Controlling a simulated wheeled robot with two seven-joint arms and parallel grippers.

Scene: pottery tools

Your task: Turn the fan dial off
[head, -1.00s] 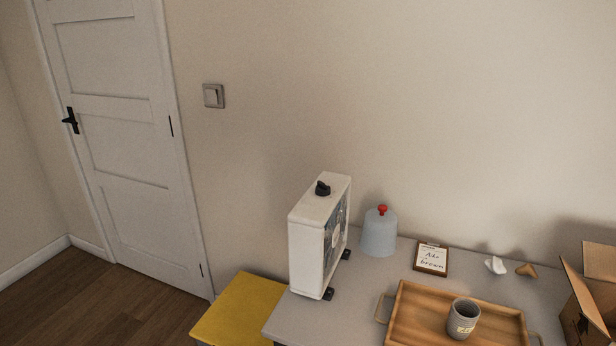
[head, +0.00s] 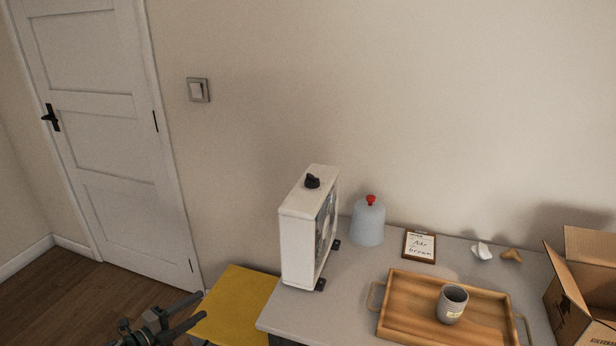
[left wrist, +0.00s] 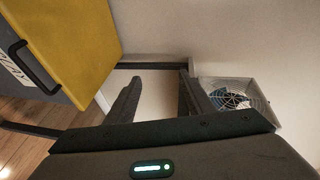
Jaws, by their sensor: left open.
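The white box fan (head: 304,232) stands upright on the left end of the grey table. Its black dial (head: 312,181) is on the top face; I cannot read its setting. The fan's grille side also shows in the left wrist view (left wrist: 238,97). My left gripper (head: 199,308) is at the bottom left of the head view, in front of the yellow surface, lower than the fan and apart from it. Its two dark fingers (left wrist: 160,92) are spread with nothing between them. My right gripper is not in view.
The yellow-topped piece (head: 236,305) stands beside the table (head: 345,290). On the table are a blue-grey jar with a red knob (head: 367,224), a framed note (head: 419,246), a wooden tray (head: 410,318) with a cup (head: 452,304), and an open cardboard box (head: 572,300).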

